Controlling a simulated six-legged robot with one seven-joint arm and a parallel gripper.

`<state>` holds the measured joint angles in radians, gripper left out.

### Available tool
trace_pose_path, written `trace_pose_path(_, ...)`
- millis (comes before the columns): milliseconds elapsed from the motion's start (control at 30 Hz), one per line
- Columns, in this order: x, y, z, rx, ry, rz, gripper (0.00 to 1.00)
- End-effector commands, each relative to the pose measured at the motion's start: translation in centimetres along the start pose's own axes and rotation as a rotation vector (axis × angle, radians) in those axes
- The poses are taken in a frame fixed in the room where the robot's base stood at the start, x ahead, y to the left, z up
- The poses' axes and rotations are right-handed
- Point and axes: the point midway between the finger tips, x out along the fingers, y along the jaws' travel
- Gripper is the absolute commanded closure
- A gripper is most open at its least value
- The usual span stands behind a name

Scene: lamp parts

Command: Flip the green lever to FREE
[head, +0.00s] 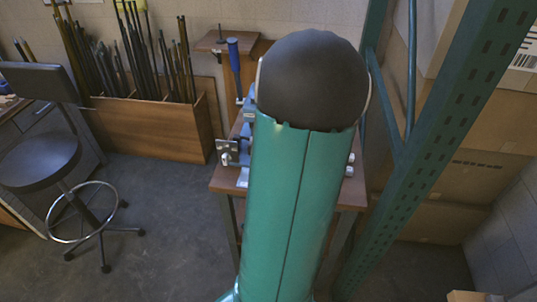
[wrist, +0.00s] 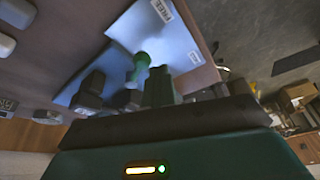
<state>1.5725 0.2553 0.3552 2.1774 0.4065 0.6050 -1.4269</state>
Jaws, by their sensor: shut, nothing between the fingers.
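In the wrist view, a light blue plate (wrist: 185,40) is seen tilted, with a white FREE label (wrist: 162,10) at its upper edge. The green lever (wrist: 141,61) stands out from this plate, with a rounded knob and a short stem. My gripper (wrist: 158,72) is shut and empty, its dark green fingers just below and right of the lever in the picture. I cannot tell whether they touch it. In the head view, my arm hides the lever and my gripper.
A wooden bench (head: 222,180) carries blue metal fixtures and a blue-handled tool (head: 234,65). A green steel rack post (head: 440,140) stands close on the right, before cardboard boxes (head: 490,175). A black stool (head: 40,160) and a wooden bin (head: 150,128) of rods are left. Floor between is clear.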

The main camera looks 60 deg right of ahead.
Motion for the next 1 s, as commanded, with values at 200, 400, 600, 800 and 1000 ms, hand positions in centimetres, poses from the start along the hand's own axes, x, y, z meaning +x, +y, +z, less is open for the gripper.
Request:
trace_pose_path(200,-4.0,0.2,0.0,0.001,0.001,0.011,1.00)
trace_pose_path(400,-8.5,0.1,-0.1,-0.001,0.003,0.011,1.00)
trace_pose_path(600,-12.0,0.1,-0.1,-0.002,0.002,0.009,1.00)
trace_pose_path(800,-13.3,0.1,-0.1,-0.002,0.002,0.005,1.00)
trace_pose_path(1000,-13.3,0.1,-0.1,-0.001,0.002,0.005,1.00)
